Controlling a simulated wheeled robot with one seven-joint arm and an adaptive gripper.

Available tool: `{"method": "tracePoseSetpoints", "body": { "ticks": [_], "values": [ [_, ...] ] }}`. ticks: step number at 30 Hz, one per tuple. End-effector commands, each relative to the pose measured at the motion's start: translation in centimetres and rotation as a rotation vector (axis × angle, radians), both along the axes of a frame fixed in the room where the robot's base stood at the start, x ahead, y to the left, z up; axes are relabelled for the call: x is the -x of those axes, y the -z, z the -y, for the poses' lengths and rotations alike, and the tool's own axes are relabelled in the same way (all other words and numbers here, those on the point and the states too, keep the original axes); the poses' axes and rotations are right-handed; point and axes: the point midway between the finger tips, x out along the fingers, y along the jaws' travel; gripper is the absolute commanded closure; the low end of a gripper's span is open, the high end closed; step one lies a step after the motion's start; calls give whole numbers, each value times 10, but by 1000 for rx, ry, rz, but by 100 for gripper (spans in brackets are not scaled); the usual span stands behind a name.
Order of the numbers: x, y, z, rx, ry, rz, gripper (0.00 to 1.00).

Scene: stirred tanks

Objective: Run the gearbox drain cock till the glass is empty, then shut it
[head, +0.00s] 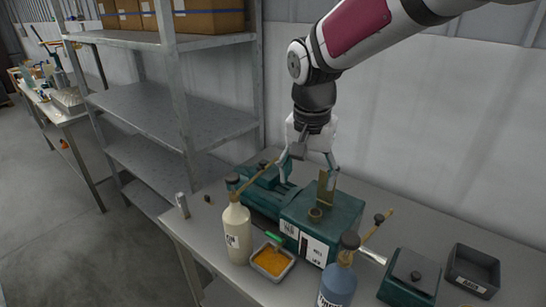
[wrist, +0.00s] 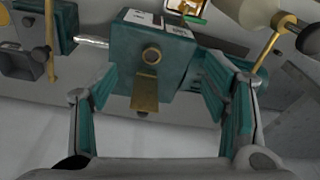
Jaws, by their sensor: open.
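The teal gearbox (head: 343,212) stands on the bench, with a brass ring-shaped filler (head: 316,214) and an upright brass plate (head: 325,190) on top. A small green handle (head: 274,237) shows low at its front, above a grey tray (head: 291,267) of orange liquid; it looks like the drain cock. Whether it is open or shut is too small to tell. The sight glass and its level cannot be made out. My gripper (head: 307,166) is open and empty, above and behind the gearbox. In the wrist view, the gearbox (wrist: 180,58) lies between and beyond the fingers.
A cream bottle (head: 238,228) stands left of the tray and a blue bottle (head: 339,285) right of it. A teal box (head: 407,270) and a dark open bin (head: 474,286) stand at the right. Metal shelving (head: 190,120) rises at the left; a wall is behind.

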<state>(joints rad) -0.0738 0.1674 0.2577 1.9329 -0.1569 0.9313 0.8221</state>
Motion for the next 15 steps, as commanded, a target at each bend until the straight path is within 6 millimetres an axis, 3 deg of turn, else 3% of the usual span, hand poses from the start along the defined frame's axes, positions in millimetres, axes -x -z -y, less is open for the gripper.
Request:
{"method": "tracePoseSetpoints", "body": {
  "ticks": [1, 6, 10, 15],
  "values": [
    [-12, 17, -12, -9, 22, -27, 32],
    [-41, 63, -45, -34, 111, -91, 32],
    [-52, 87, -62, -47, 159, -122, 32],
    [-57, 100, -70, -54, 187, -138, 32]
  ]
}}
